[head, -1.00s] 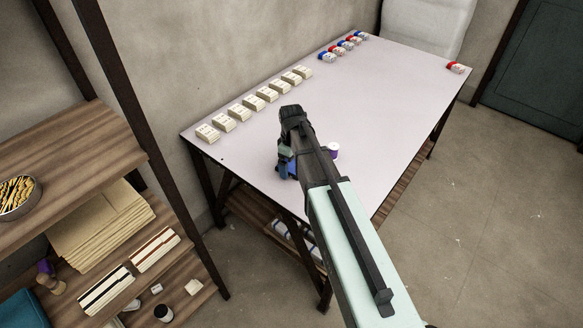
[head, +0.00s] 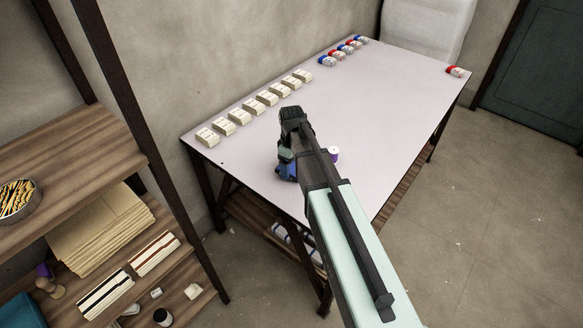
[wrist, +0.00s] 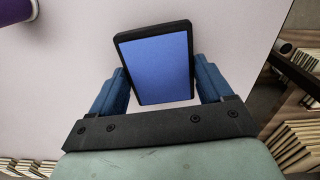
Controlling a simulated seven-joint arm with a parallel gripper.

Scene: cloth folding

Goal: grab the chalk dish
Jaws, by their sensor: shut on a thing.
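My gripper (wrist: 158,78) is shut on a flat rectangular thing (wrist: 160,70) with a black rim and a plain blue face, like a phone or small tablet. It sits between the two blue fingers, over the pale tabletop. In the head view my gripper (head: 286,166) is at the table's near side, largely hidden by my arm, and the held thing cannot be made out. Nothing held looks clearly like a chalk dish. A round bowl (head: 36,209) full of thin yellow, orange and dark sticks stands on the wooden shelf at the far left, away from my gripper.
The pale table (head: 370,95) bears a row of cream blocks (head: 252,106) along the wall and red and blue ones (head: 326,61) at the back. A purple-and-white round container (head: 334,154) stands right beside my arm. The table's middle is clear.

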